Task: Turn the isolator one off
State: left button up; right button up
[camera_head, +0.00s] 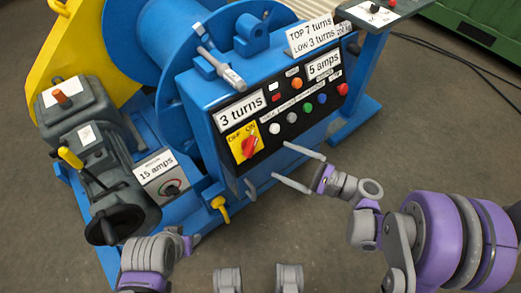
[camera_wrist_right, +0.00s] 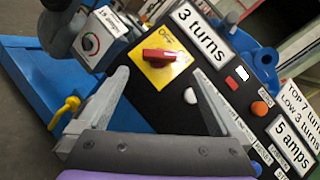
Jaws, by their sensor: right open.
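The isolator is a red rotary knob (camera_head: 250,145) on a yellow plate marked OFF and ON, at the left end of the black control panel. In the head view its handle slants toward the upper right, on the ON side. In the right wrist view the red knob (camera_wrist_right: 160,55) shows beyond and between the fingertips. My right gripper (camera_head: 304,169) is open and empty, in front of the panel, below and right of the knob and apart from it. The left arm shows at the lower left, but its fingers are not visible.
A "3 turns" label (camera_head: 241,111) sits just above the knob. Several coloured buttons, including a white one (camera_head: 275,129), lie to its right. A yellow handle (camera_head: 220,208) stands below the panel. A grey motor with a "15 amps" dial box (camera_head: 160,177) is at left.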

aim_at(255, 148)
jog(key=b+x, duration=0.1)
jog(key=x, duration=0.8)
jog(key=shift+a, duration=0.2)
jog(key=shift+c, duration=0.2)
jog(key=c, duration=1.1)
jog(key=shift+c, duration=0.2)
